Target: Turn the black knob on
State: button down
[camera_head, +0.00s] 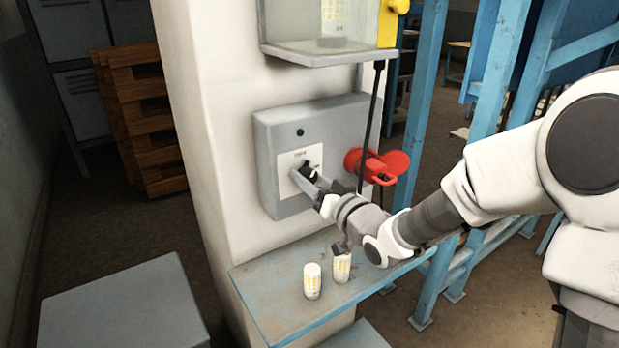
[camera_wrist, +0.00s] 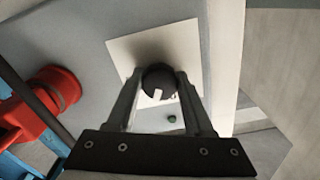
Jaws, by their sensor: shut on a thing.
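The black knob (camera_wrist: 159,84) sits on a white label plate (camera_wrist: 190,40) on the front of a grey control box (camera_head: 264,150). A small white mark shows on the knob's face in the wrist view. My gripper (camera_wrist: 160,90) is shut on the knob, with one finger on each side of it. In the head view the knob (camera_head: 309,169) shows between my fingertips at the plate, partly covered by my gripper. A small dark green round light (camera_head: 300,132) sits on the box above the plate.
A red switch handle (camera_head: 380,166) sticks out on the box's right, close to my wrist. Below, a blue-edged shelf (camera_head: 270,300) holds two small pale containers (camera_head: 312,281). A glass-fronted case (camera_head: 310,55) hangs above the box, with a dark cord beside it.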

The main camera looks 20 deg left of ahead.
jog(key=m+p, duration=0.2)
jog(key=m, duration=0.4)
jog(key=shift+m, duration=0.3)
jog(key=m+p, duration=0.3)
jog(key=m, duration=0.2)
jog(key=shift+m, duration=0.4)
jog(key=shift+c, duration=1.4)
grip_release()
jog(key=p+v, duration=1.4)
jog(key=v, duration=0.3)
jog(key=shift+d, duration=0.2)
